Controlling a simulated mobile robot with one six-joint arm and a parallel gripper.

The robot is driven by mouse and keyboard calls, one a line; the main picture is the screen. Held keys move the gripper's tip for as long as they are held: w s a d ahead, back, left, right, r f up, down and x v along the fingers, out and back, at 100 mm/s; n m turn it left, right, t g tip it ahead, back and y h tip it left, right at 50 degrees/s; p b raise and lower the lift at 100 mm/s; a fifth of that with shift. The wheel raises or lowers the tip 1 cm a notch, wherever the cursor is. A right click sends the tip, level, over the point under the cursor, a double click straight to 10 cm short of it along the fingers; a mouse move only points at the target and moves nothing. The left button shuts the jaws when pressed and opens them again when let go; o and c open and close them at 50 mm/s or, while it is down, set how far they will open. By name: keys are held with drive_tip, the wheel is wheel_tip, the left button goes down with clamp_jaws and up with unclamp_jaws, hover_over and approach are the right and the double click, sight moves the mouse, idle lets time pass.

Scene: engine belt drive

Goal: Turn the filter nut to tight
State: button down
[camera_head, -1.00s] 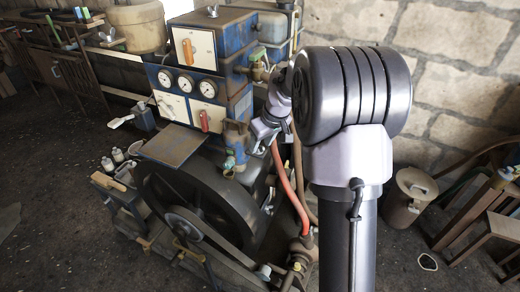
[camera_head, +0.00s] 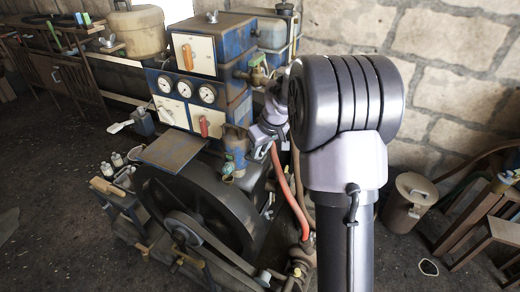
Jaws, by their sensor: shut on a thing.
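The filter (camera_head: 236,142) is a small blue canister on the right side of the blue engine block, with brass fittings and a greenish part at its lower end. My gripper (camera_head: 254,143) is just to the right of the filter, close against it. It is shut on the filter nut, which is too small and too covered to make out. The jaw tips are dark and hard to tell from the fittings behind them. My large arm joint hides what lies to the right of the wrist, so the nut's turn angle cannot be read.
A brass valve (camera_head: 258,73) sits above my gripper. A red hose (camera_head: 285,190) hangs just below it. A black flywheel (camera_head: 195,205) with a belt is at lower left. A lidded metal can (camera_head: 408,202) stands on the floor at right.

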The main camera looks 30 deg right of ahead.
drive_tip(key=m+h, duration=0.1)
drive_tip(key=m, duration=0.1)
drive_tip(key=shift+a+r+m+p, duration=0.1)
drive_tip(key=shift+a+m+p, duration=0.05)
drive_tip(key=shift+m+p, duration=0.2)
drive_tip(key=shift+a+m+h, duration=0.15)
drive_tip(key=shift+m+h, duration=0.45)
drive_tip(key=shift+m, duration=0.65)
drive_tip(key=m+b, duration=0.1)
drive_tip(key=m, duration=0.1)
drive_tip(key=m+g+h+b, duration=0.1)
drive_tip(key=m, duration=0.1)
drive_tip(key=shift+w+a+m+h, duration=0.15)
drive_tip(key=shift+m+h, duration=0.15)
drive_tip(key=shift+m, duration=0.1)
drive_tip(key=c, duration=1.3)
unclamp_jaws()
